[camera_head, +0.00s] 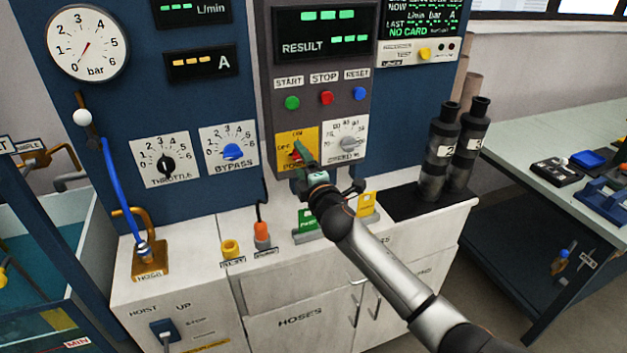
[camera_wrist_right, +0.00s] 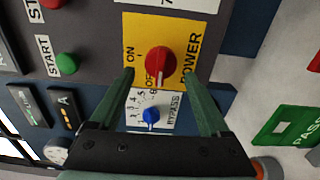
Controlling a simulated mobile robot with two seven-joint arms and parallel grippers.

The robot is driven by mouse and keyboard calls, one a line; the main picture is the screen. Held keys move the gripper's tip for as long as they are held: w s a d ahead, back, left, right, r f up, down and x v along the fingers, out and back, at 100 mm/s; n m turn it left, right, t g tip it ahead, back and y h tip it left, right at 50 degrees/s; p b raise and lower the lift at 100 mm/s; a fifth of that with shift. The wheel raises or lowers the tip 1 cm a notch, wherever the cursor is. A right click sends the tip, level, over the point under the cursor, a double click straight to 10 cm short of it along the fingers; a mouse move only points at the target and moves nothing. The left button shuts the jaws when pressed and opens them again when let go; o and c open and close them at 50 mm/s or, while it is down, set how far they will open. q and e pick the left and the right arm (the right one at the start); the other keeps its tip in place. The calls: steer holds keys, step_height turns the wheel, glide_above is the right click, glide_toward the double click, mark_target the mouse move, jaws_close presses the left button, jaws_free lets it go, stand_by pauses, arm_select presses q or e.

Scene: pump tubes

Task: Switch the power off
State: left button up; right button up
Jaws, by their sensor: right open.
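The red power knob (camera_wrist_right: 160,66) sits on a yellow plate (camera_wrist_right: 188,38) marked ON, OFF and POWER. In the wrist view a small pale mark shows at the knob's lower edge, on the OFF side; its exact setting is hard to tell. In the head view the yellow plate (camera_head: 284,138) is low on the grey panel and my gripper partly hides the knob. My right gripper (camera_wrist_right: 160,74) is open, its green fingers on either side of the knob with gaps; contact is not visible. It also shows in the head view (camera_head: 302,154). My left gripper is out of view.
Above the plate are green START (camera_head: 292,102), red STOP (camera_head: 326,97) and blue RESET (camera_head: 361,91) buttons. A grey dial (camera_head: 348,142) is just right, the blue bypass knob (camera_head: 233,151) left. Dark cylinders (camera_head: 437,150) stand on the right of the white cabinet.

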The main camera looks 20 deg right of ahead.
steer(key=s, duration=1)
steer(key=shift+d, duration=0.2)
steer(key=shift+s, duration=0.1)
steer(key=s+a+f+m+g+y, duration=0.1)
steer(key=s+a+f+m+g, duration=0.2)
steer(key=s+f+m+g, duration=0.5)
steer(key=s+f+m, duration=0.8)
steer(key=s+f, duration=1.4)
steer(key=shift+s+f+m+g+y+p, duration=0.15)
steer(key=shift+s+m+g+y+p, duration=0.15)
steer(key=shift+s+g+y+p, duration=0.1)
